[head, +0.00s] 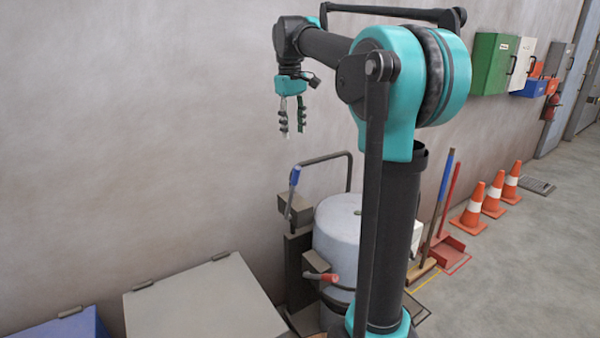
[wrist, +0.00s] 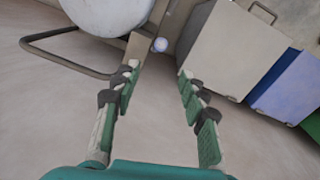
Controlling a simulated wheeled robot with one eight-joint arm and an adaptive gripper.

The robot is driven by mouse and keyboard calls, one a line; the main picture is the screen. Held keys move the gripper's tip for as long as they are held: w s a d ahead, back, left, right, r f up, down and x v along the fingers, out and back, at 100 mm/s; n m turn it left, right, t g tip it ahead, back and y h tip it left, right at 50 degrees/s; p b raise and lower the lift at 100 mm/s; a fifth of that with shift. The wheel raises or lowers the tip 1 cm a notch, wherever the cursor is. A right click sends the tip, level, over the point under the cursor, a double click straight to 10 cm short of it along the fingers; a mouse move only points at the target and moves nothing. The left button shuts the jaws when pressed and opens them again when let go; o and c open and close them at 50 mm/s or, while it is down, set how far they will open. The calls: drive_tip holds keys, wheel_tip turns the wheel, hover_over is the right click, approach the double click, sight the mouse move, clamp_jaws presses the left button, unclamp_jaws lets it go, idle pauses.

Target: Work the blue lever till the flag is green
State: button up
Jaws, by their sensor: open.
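The blue lever (head: 295,177) stands up from a box on the left side of the grey drum-shaped machine (head: 338,235) in the head view. I cannot make out a flag in either view.
A red-handled lever (head: 325,277) sits lower on the machine. A bent dark rail (head: 348,165) rises behind the drum. A grey-beige box (head: 205,305) and a blue box (head: 65,326) stand to the left. Orange cones (head: 493,195) stand along the wall at right.

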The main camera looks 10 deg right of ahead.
sight(296, 182)
drive_tip(key=f, duration=1.6)
drive_tip(key=shift+w+d, duration=0.25)
drive_tip(key=shift+d, duration=0.15)
clamp_jaws()
